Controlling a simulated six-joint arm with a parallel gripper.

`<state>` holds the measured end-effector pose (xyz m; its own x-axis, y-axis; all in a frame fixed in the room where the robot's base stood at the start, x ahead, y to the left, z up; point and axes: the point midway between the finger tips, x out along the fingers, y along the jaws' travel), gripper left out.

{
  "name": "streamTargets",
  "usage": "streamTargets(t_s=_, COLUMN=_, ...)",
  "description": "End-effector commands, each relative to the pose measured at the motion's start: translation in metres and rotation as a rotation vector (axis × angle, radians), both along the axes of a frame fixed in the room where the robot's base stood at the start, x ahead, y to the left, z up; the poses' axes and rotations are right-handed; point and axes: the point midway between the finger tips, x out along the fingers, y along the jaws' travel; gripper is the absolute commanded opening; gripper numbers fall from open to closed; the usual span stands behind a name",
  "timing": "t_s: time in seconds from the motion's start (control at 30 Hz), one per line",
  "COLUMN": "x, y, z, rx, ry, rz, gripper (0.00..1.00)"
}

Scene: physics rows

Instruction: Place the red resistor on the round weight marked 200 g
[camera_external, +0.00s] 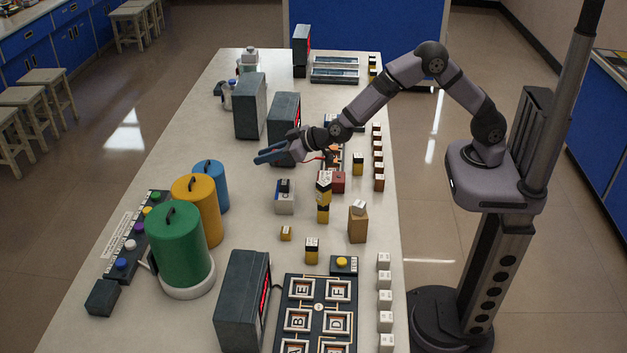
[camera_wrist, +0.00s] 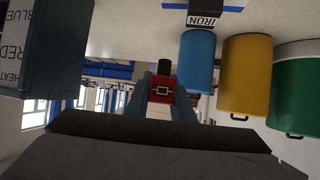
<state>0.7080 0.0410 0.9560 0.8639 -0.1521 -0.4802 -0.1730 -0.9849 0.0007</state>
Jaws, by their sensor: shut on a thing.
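My gripper (camera_external: 268,155) is above the table, left of a dark upright box, with its blue fingers pointing left. In the wrist view, its fingers (camera_wrist: 162,100) are shut on the red resistor (camera_wrist: 161,89), a red block with a white resistor symbol. The resistor is hard to make out in the external view. A blue cylinder (camera_external: 210,187), a yellow cylinder (camera_external: 197,211) and a green cylinder (camera_external: 179,247), all with handles, stand front left of the gripper. They also show in the wrist view. No 200 g marking is readable, so I cannot tell which thing is the weight.
Dark upright boxes (camera_external: 249,106) (camera_external: 241,300) stand along the table. A lettered board (camera_external: 318,308) lies in front.

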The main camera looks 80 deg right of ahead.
Motion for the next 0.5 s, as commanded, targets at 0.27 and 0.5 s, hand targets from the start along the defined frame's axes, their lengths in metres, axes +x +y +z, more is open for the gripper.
streamTargets(t_s=0.27, x=0.023, y=0.094, z=0.009, rx=0.001, ry=0.0, rz=0.037, gripper=0.0)
streamTargets(t_s=0.5, x=0.02, y=0.199, z=0.008, rx=-0.003, ry=0.004, rz=0.096, gripper=0.0)
